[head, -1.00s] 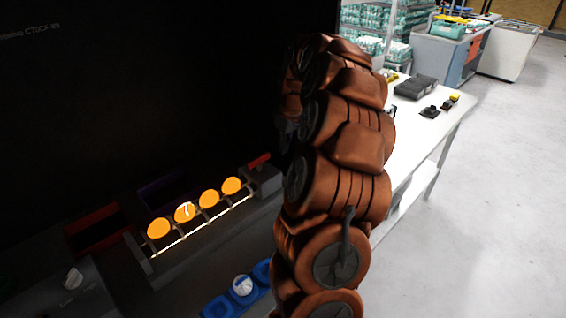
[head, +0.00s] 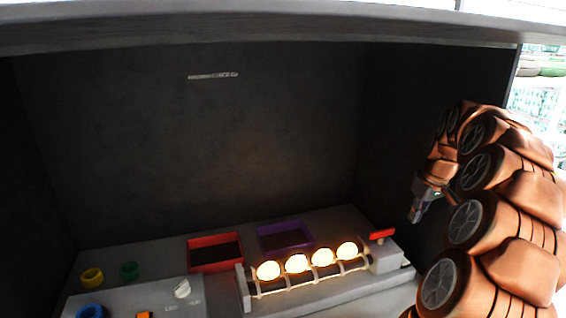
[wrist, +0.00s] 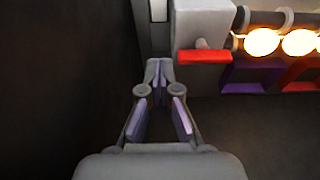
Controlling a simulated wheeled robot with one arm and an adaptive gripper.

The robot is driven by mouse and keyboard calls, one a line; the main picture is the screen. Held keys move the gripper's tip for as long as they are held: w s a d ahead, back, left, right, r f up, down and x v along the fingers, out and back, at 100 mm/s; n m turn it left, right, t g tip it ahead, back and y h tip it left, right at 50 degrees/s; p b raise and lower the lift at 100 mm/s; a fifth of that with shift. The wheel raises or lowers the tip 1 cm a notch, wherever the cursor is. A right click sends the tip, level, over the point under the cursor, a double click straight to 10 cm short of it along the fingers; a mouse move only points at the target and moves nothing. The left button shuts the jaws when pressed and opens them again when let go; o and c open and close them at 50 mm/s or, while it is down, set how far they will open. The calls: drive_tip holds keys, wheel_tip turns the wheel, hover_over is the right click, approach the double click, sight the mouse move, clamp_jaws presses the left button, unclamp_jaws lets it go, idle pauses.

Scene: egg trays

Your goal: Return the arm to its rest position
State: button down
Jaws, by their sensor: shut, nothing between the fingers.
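My copper-coloured arm stands at the right of the head view, folded up inside the dark booth's right side. My gripper (head: 416,213) hangs from it, pointing down, above and beside the right end of the egg roller stand. In the wrist view my gripper (wrist: 158,66) is shut, its fingertips together with nothing between them. The fingertips appear near the grey end block (wrist: 203,22) with its red handle (wrist: 205,57); I cannot tell the exact gap. Several glowing eggs (head: 296,263) lie in a row on the roller stand (head: 310,290).
A red bin (head: 215,267) and a purple bin (head: 262,246) sit behind the rollers. The dark booth wall (head: 270,150) encloses the back.

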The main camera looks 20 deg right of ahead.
drive_tip(key=s+a+n+g+y, duration=0.1)
drive_tip(key=s+a, duration=0.2)
drive_tip(key=a, duration=1)
drive_tip(key=s+a+n+g, duration=0.1)
drive_tip(key=s+a, duration=0.2)
drive_tip(key=a, duration=1)
drive_tip(key=s+a+f, duration=0.2)
drive_tip(key=s+a, duration=0.1)
drive_tip(key=s, duration=0.4)
drive_tip(key=s+a+f+m+g, duration=0.1)
drive_tip(key=s+a, duration=0.3)
drive_tip(key=s, duration=0.4)
drive_tip(key=s+a+f+g+h, duration=0.1)
drive_tip(key=s+a+f, duration=0.2)
drive_tip(key=s, duration=0.5)
drive_tip(key=shift+a+m, duration=0.4)
drive_tip(key=shift+a, duration=0.15)
